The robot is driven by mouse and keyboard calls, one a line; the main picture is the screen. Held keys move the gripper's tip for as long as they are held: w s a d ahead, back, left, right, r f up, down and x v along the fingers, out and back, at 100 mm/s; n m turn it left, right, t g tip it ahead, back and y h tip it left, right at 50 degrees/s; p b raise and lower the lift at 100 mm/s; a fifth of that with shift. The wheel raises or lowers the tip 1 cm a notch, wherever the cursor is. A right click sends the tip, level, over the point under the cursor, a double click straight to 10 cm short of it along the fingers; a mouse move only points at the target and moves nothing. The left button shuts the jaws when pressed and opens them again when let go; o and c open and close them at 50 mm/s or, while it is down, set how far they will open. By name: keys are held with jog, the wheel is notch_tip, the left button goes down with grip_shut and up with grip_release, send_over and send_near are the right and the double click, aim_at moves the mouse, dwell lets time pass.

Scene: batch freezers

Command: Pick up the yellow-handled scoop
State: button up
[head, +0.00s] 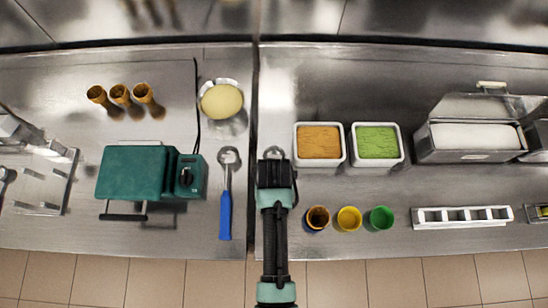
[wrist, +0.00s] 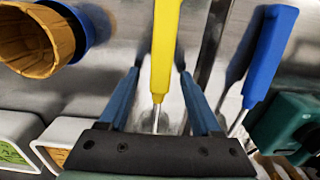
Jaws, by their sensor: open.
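The yellow-handled scoop (wrist: 163,50) lies on the steel counter. In the wrist view its yellow handle runs up the middle, and its thin metal shank passes down between the two blue fingers of my gripper (wrist: 158,72). The fingers are open, one on each side of the scoop, with a gap to the handle visible on both sides. In the head view only the scoop's metal head (head: 273,152) shows, just beyond my wrist; my arm hides the yellow handle and the fingertips.
A blue-handled scoop (head: 225,213) lies to the left, beside a teal machine (head: 131,172). A blue cup holding a cone (head: 317,218), a yellow cup (head: 348,219) and a green cup (head: 379,218) stand to the right. Tubs of orange (head: 319,143) and green (head: 376,143) stand behind them.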

jog(key=shift+f, duration=0.2)
grip_shut()
jog(key=shift+r, duration=0.1)
dwell(0.4)
